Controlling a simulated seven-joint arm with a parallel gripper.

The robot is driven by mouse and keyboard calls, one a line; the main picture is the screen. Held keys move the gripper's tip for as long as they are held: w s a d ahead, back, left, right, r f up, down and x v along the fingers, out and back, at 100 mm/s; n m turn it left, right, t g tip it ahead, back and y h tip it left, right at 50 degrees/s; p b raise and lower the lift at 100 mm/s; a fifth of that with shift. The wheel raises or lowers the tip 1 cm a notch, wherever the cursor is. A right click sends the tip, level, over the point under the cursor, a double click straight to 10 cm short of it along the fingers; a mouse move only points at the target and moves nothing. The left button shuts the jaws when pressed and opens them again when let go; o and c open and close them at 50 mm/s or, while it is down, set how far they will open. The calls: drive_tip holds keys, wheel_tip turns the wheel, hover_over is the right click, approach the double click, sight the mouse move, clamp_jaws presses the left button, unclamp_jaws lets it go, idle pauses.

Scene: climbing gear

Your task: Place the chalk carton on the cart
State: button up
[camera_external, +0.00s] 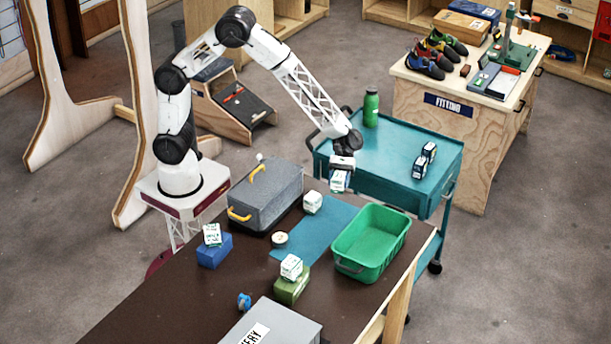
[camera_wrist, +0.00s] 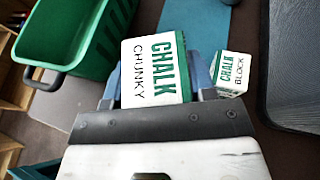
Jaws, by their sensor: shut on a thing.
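My gripper (camera_external: 341,167) is shut on a white and green chalk carton (camera_external: 338,182), held in the air above the table's far edge, close to the cart's near left side. In the wrist view the carton (camera_wrist: 155,70) reads "CHALK CHUNKY" and sits between the two fingers of my gripper (camera_wrist: 156,85). The teal cart (camera_external: 385,147) stands beyond the table. The middle of the cart top is bare.
On the dark table (camera_external: 180,293), a green bin (camera_external: 356,262), a grey toolbox (camera_external: 266,199) and a white chalk block (camera_external: 313,202) are near the carton. The fitting bench (camera_external: 448,140) stands behind the cart.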

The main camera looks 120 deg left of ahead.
drive_tip(key=s+a+n+t+y, duration=0.2)
drive_tip(key=s+a+n, duration=0.1)
drive_tip(key=s+a, duration=0.5)
drive_tip(key=s+a+n+t+y, duration=0.3)
drive_tip(key=s+a, duration=0.5)
drive_tip(key=a, duration=0.5)
drive_tip(key=s+a+f+n+t+y, duration=0.1)
drive_tip(key=s+a+n+t+y, duration=0.1)
drive_tip(key=s+a, duration=0.6)
drive_tip(key=shift+s+a+f+n+t+y, duration=0.1)
drive_tip(key=shift+a+n+t+y, duration=0.15)
drive_tip(key=shift+a+n, duration=0.45)
drive_tip(key=shift+s+a+n+t+y, duration=0.15)
drive_tip(key=shift+a+n+t, duration=0.2)
drive_tip(key=shift+a, duration=0.6)
drive_tip(key=shift+w, duration=0.15)
drive_tip(key=w+a, duration=0.3)
drive_tip(key=w+a+f, duration=0.1)
drive_tip(key=w+a, duration=0.2)
drive_tip(key=w, duration=0.1)
drive_tip(key=w+a, duration=0.4)
drive_tip(key=shift+w+f, duration=0.1)
drive_tip(key=shift+f, duration=0.1)
drive_tip(key=shift+w+a+f, duration=0.1)
drive_tip(key=shift+w+a, duration=0.2)
drive_tip(key=shift+w, duration=0.05)
drive_tip(key=shift+f, duration=1.7)
drive_tip(key=shift+f, duration=0.1)
